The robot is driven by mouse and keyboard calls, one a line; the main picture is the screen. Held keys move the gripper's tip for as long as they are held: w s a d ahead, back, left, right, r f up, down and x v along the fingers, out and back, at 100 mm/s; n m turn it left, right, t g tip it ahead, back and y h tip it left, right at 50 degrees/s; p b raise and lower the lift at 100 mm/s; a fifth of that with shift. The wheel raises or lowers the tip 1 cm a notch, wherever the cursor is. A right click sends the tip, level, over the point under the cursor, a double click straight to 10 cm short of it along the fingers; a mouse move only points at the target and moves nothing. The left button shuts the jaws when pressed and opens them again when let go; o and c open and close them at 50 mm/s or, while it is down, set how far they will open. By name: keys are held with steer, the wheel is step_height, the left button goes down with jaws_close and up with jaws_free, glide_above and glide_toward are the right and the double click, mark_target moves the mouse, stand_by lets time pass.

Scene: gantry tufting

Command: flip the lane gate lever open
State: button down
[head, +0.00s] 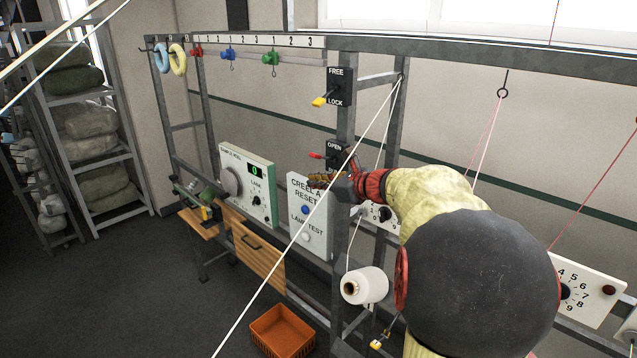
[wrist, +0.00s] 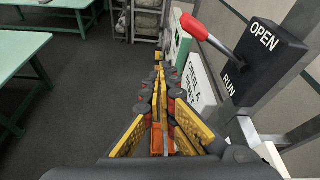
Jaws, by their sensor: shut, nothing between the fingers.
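The lane gate lever is a black box (head: 337,152) marked OPEN at its top, with a red-tipped handle (head: 316,156) sticking out to the left. In the wrist view the box (wrist: 265,62) reads OPEN above and RUN below. There its red handle (wrist: 196,27) points out to the upper left on a metal shaft; I cannot tell which end it is set to. My gripper (head: 318,181) is just below the lever in the head view, its fingers pointing left. In the wrist view my gripper (wrist: 159,72) is shut and empty, left of the box and apart from the handle.
A FREE/LOCK lever (head: 335,88) with a yellow tip is higher on the same post. A CREEL RESET panel (head: 309,215) stands close behind my fingers. A white yarn cone (head: 366,286) and an orange crate (head: 282,332) are below. Taut threads cross nearby.

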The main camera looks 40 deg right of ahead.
steer(key=d+b+v, duration=0.1)
steer(key=v, duration=0.8)
steer(key=shift+s+d+f, duration=0.15)
steer(key=shift+s+d, duration=0.25)
